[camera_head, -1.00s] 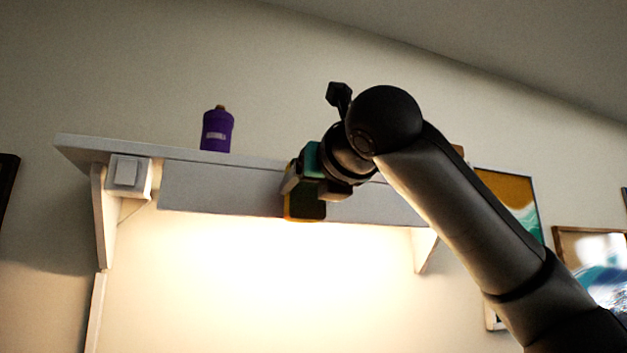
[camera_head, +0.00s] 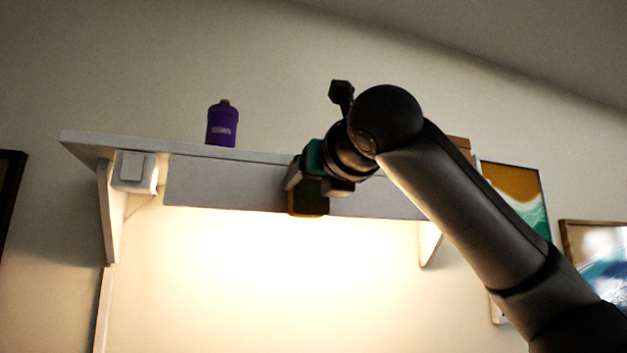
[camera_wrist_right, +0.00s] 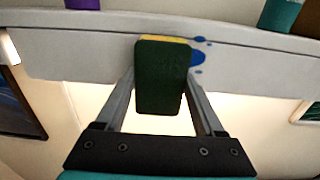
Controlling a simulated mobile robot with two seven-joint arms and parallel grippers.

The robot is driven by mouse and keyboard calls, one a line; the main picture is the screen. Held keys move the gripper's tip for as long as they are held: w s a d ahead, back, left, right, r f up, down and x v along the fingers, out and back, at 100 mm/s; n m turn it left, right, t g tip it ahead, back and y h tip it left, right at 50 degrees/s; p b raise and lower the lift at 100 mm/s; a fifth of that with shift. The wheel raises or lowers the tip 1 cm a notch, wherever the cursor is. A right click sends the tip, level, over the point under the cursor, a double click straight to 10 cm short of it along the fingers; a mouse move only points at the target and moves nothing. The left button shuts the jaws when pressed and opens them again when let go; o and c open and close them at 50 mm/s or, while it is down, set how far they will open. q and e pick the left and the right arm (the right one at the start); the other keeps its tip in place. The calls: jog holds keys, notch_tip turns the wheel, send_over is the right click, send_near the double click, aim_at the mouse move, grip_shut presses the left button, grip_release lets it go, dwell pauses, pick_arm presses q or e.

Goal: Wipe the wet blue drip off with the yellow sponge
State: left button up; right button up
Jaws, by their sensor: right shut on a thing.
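My right gripper (camera_wrist_right: 160,105) is shut on the sponge (camera_wrist_right: 163,76), which shows a dark green face and a thin yellow top edge in the right wrist view. The sponge also shows in the head view (camera_head: 308,197), in front of the shelf's front board. The wet blue drip (camera_wrist_right: 198,58) is on that board, just right of the sponge, with small blue spots above and below it. Part of the drip may be hidden behind the sponge. I cannot tell whether the sponge touches the board. My left gripper is not in view.
The white shelf (camera_head: 230,184) is on the wall, with a lit area below it. A purple bottle (camera_head: 222,125) stands on top. A white box (camera_head: 135,171) is at the shelf's left end. Framed pictures (camera_head: 518,190) hang at right.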

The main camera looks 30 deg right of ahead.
jog(key=shift+w+d+p, duration=0.2)
jog(key=shift+w+p, duration=0.15)
jog(key=shift+w, duration=0.25)
